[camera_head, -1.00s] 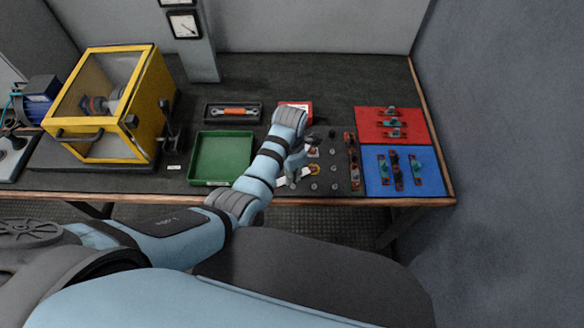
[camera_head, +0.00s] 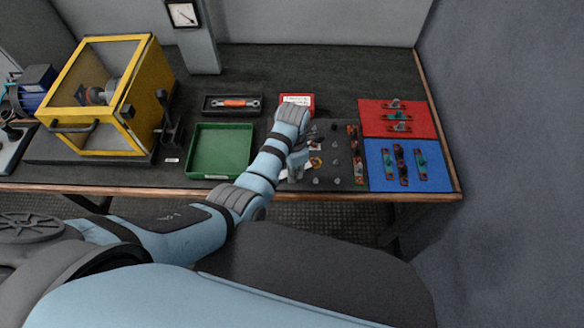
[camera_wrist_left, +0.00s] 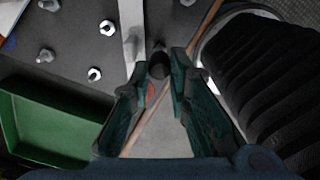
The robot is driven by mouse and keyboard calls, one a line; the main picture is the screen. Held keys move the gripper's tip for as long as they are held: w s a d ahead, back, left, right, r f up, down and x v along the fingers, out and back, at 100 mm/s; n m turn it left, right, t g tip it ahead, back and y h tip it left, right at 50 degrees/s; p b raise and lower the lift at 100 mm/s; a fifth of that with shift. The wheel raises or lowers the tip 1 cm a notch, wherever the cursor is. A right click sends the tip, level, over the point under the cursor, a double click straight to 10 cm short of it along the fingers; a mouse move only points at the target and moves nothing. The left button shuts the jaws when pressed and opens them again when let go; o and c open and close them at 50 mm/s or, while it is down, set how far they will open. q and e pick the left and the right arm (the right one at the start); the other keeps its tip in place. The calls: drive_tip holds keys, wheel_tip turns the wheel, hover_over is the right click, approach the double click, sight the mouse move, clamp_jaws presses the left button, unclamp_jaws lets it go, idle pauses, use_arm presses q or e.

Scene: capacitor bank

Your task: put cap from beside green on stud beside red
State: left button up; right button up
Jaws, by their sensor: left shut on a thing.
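My left gripper (camera_wrist_left: 163,66) is shut on a dark round cap (camera_wrist_left: 160,66) at its fingertips in the left wrist view. In the head view the left gripper (camera_head: 297,164) is over the front left of the dark stud panel (camera_head: 345,184), and the cap in it cannot be made out. Several grey studs show on the panel, one a little right of the gripper (camera_head: 334,163). Studs with nuts also show in the wrist view, such as this stud (camera_wrist_left: 95,74). A black cap-like piece (camera_head: 334,126) stands at the back of the panel.
A green tray (camera_head: 219,174) lies left of the arm, and its edge shows in the wrist view (camera_wrist_left: 50,152). A red box (camera_head: 296,99) is behind the wrist. Red (camera_head: 400,104) and blue (camera_head: 433,181) mats with parts lie right. A wooden edge (camera_head: 421,196) runs along the front.

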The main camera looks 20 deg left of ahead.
idle(0.4)
use_arm(q)
drive_tip(key=shift+f, duration=0.1)
idle(0.4)
drive_tip(key=shift+f+b, duration=0.7)
drive_tip(key=shift+f, duration=0.4)
drive_tip(key=shift+f, duration=0.15)
drive_tip(key=o, duration=0.8)
